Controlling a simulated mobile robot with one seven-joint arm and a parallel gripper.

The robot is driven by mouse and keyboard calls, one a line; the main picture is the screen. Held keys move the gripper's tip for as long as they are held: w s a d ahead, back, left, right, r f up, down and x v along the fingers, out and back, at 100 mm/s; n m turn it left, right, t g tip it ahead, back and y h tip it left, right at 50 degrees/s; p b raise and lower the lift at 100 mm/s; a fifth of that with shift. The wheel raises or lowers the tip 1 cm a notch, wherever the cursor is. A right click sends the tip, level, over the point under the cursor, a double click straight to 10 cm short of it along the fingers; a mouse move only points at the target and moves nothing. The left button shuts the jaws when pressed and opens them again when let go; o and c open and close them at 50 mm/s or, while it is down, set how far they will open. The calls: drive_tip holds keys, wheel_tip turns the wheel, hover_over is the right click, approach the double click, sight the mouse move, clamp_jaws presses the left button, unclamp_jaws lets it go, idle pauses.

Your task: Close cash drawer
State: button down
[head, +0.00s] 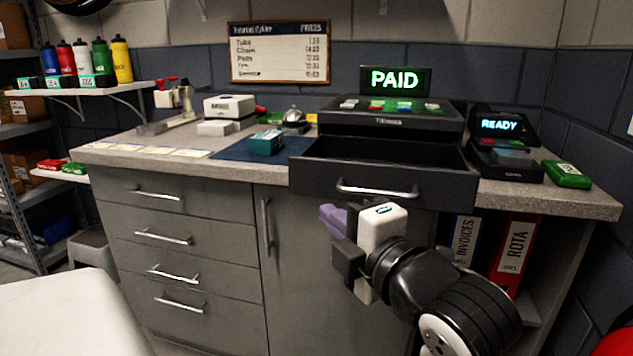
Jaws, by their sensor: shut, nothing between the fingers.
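The cash drawer (388,180) is open in the head view. It juts out from under the black cash register (389,117) and past the counter's front edge, with a light bar handle on its front. My gripper (333,221) is in front of the cabinet, below and a little left of the drawer handle. It appears apart from the drawer. Its fingers are together and hold nothing.
A card terminal (499,125) reading READY and a green box (567,174) stand right of the register. A teal box (266,142) lies on a blue mat (232,152) to the left. Red and blue binders (513,255) stand under the counter.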

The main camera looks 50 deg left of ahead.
drive_tip(key=p, duration=0.8)
approach(303, 179)
drive_tip(key=shift+s+a, duration=0.75)
drive_tip(key=shift+s, duration=0.7)
drive_tip(key=w+a, duration=0.3)
drive_tip(key=a, duration=0.1)
drive_tip(key=shift+w+b, duration=0.15)
drive_tip(key=shift+b, duration=0.2)
drive_tip(key=shift+w+a, duration=0.15)
drive_tip(key=shift+w, duration=0.2)
